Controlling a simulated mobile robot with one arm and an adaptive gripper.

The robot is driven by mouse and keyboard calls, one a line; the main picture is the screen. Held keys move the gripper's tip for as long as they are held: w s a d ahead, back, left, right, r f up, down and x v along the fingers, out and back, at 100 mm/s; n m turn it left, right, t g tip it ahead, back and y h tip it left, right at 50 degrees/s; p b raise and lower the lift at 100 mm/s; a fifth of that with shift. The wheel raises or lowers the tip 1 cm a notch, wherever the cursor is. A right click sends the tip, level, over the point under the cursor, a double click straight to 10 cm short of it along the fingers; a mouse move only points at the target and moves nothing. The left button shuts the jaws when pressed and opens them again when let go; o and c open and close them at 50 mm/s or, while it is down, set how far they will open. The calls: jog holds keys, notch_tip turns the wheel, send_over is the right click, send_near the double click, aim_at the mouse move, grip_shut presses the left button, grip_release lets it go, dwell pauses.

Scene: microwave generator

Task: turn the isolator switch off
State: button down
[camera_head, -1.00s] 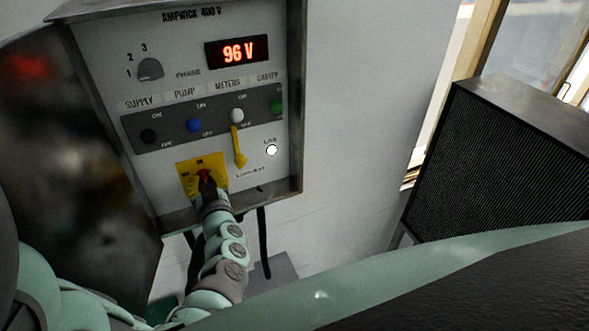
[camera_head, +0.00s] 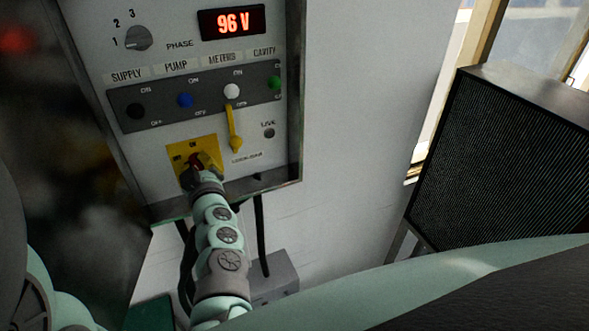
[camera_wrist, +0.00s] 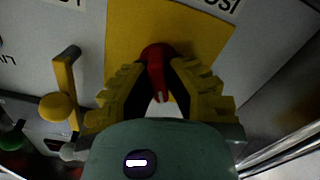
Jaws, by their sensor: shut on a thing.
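The isolator switch (camera_head: 194,161) is a red handle on a yellow plate (camera_head: 178,151), low on the panel. My gripper (camera_head: 203,166) covers much of it in the head view. In the wrist view, the red handle (camera_wrist: 156,57) sits between the two black-and-yellow fingers of my gripper (camera_wrist: 158,82), which are shut on it. The yellow plate (camera_wrist: 122,35) lies right behind the fingers. The exact angle of the handle is hard to read. The LIVE lamp (camera_head: 269,132), right of the plate, is dark.
A yellow lever (camera_head: 235,128) hangs close to the right of the plate; it also shows in the wrist view (camera_wrist: 63,92). Above is a row of coloured knobs and a display (camera_head: 233,22) reading 96 V. A black ribbed box (camera_head: 500,165) stands at right.

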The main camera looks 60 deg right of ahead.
jog(key=n+b, duration=0.6)
jog(key=b, duration=0.1)
jog(key=shift+w+a+f+n, duration=0.1)
jog(key=shift+a+f+n, duration=0.05)
jog(key=shift+f+n, duration=0.2)
jog(key=n+b, duration=0.2)
jog(key=n, duration=0.1)
jog(key=shift+r+n+b, duration=0.1)
jog(key=shift+n+b, duration=0.3)
jog(key=shift+n, duration=1.05)
jog(key=c, duration=1)
grip_release()
jog(key=v, duration=0.7)
jog(key=shift+s, duration=0.3)
